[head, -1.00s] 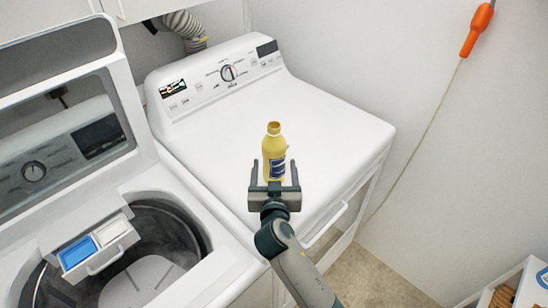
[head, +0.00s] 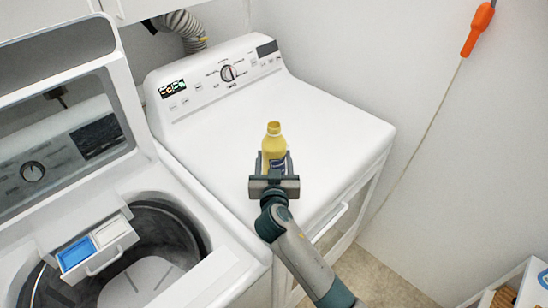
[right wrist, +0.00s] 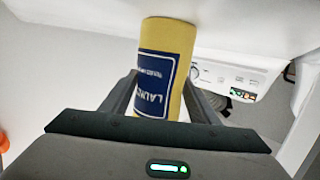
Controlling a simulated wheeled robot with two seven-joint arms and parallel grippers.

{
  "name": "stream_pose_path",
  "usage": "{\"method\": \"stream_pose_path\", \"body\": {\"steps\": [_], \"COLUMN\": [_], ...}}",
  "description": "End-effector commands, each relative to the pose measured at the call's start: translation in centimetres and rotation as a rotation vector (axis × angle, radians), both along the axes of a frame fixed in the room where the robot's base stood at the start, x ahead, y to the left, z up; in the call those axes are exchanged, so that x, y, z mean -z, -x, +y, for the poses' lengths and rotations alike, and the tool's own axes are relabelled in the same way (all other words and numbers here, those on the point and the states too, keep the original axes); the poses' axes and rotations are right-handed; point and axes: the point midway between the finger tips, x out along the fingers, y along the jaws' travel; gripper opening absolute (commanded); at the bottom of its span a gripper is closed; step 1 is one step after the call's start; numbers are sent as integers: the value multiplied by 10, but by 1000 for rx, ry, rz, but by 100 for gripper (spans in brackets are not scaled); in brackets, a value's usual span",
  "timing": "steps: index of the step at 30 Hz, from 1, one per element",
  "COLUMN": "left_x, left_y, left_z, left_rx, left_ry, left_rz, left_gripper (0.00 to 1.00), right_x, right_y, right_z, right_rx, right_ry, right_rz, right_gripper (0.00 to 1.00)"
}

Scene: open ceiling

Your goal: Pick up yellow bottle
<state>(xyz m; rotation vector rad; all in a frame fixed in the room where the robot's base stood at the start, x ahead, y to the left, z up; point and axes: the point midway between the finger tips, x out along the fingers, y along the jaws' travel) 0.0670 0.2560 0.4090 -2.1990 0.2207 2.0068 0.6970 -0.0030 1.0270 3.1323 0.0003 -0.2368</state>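The yellow bottle (head: 273,142) with a blue label stands upright on the white top of the closed machine (head: 325,125). My right gripper (head: 274,168) is at the bottle, with one finger on each side and closed against it. The bottle's lower part is hidden behind the gripper in the head view. In the right wrist view the bottle (right wrist: 165,50) appears upside down between the two fingers (right wrist: 160,100), its label partly visible. My left gripper is not in view.
An open washer (head: 205,270) stands at left, with its lid raised and a detergent drawer (head: 95,245) pulled out. The closed machine's control panel (head: 215,75) rises behind the bottle. An orange-handled item (head: 478,30) hangs on the right wall. The machine top around the bottle is clear.

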Motion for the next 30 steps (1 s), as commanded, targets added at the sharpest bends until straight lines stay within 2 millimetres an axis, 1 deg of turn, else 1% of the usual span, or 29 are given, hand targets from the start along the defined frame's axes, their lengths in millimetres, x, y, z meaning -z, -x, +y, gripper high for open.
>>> {"method": "stream_pose_path", "body": {"steps": [1,4,5,20,30], "left_x": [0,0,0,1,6], "left_y": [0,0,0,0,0], "left_z": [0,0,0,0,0], "left_rx": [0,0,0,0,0], "left_ry": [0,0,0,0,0], "left_rz": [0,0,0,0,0], "left_gripper": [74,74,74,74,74], "right_x": [0,0,-2,-4,-14], "right_y": [0,0,0,0,0], "right_z": [0,0,0,0,0], "right_rx": [0,0,-1,-1,0], "right_ry": [0,0,-1,-2,-2], "right_rz": [0,0,-3,-3,-4], "right_gripper": [42,18,14,14,14]}}
